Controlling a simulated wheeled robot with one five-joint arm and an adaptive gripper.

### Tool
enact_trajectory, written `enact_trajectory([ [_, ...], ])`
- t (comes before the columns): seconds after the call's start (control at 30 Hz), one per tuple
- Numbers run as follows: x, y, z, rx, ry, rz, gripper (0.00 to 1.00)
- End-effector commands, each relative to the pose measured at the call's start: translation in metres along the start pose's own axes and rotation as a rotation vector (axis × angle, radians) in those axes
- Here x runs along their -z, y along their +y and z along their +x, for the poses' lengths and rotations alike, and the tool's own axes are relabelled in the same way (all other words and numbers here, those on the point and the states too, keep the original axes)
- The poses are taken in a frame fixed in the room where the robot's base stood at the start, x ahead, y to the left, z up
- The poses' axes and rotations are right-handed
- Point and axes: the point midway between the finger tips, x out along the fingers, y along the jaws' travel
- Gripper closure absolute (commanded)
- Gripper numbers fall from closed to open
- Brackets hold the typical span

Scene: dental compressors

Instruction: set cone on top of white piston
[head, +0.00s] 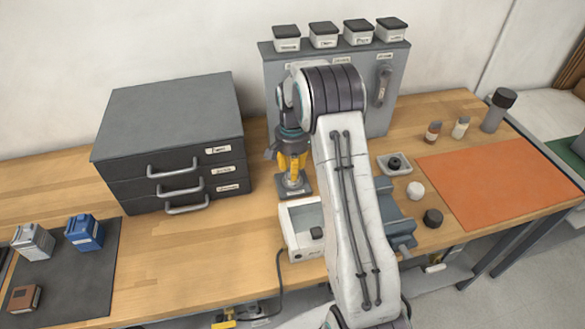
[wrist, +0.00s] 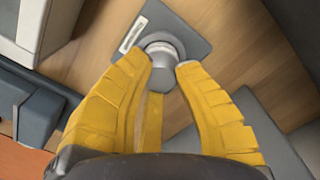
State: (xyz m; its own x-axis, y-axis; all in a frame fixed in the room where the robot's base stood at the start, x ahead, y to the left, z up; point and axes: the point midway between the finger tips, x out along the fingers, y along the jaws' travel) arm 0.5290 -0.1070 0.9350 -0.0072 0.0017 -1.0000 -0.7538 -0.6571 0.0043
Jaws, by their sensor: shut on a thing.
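My gripper (head: 292,163) points down above a dark square plate (head: 296,190) in front of the grey cabinet. In the wrist view, its yellow fingers (wrist: 167,64) are closed on a silver round piece (wrist: 163,50), which looks like the cone. The piece is over or on the dark labelled plate (wrist: 180,22); I cannot tell if they touch. In the head view the fingers mostly hide it. A whitish block-like piece (head: 32,241) stands on the dark mat at left, and a small white round piece (head: 416,190) lies right of my arm. I cannot tell which is the white piston.
A blue piece (head: 85,232) and a brown one (head: 24,299) share the dark mat (head: 75,280). A dark drawer unit (head: 170,140) stands left of my gripper. A white box (head: 302,228) is close in front. The orange mat (head: 495,185) is bare.

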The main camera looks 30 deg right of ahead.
Motion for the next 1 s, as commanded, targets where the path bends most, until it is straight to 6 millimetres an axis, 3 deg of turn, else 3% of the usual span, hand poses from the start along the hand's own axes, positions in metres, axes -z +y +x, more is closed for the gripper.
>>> enact_trajectory([
  [1.0,0.0002,0.0000,0.0047,0.000,0.000,0.000,1.00],
])
